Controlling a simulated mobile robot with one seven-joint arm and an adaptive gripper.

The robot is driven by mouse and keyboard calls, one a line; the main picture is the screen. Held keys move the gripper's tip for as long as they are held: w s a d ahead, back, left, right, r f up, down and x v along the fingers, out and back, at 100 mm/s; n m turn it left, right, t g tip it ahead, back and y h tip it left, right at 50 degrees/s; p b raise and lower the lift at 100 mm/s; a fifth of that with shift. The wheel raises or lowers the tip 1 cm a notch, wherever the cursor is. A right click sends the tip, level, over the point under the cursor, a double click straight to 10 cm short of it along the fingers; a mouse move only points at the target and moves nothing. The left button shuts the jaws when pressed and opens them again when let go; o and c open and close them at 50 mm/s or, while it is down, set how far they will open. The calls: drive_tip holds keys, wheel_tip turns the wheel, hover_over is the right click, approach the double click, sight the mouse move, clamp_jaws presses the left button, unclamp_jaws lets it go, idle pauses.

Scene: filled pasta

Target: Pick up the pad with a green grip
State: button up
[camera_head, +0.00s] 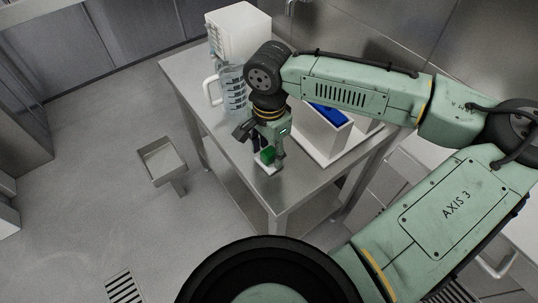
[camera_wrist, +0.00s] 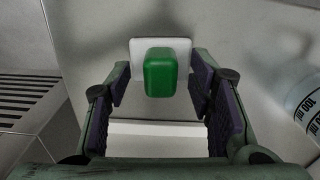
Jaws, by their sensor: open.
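The pad is a flat white plate (camera_wrist: 138,48) with a green block-shaped grip (camera_wrist: 161,72) on top. It lies on the steel table near its front edge, and its green grip also shows in the head view (camera_head: 267,155). My gripper (camera_wrist: 160,92) is open above the pad, with one dark-padded finger on each side of the green grip. Gaps show between the grip and both fingers. In the head view my gripper (camera_head: 266,150) points down over the pad and partly hides it.
A clear measuring jug (camera_head: 232,88) with a white handle stands behind my gripper, beside a white box (camera_head: 238,32). A white tray with a blue item (camera_head: 328,115) sits to the right, partly behind my arm. The steel table's (camera_head: 187,72) left part is bare.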

drive_tip(key=shift+f, duration=0.15)
clamp_jaws()
idle(0.5)
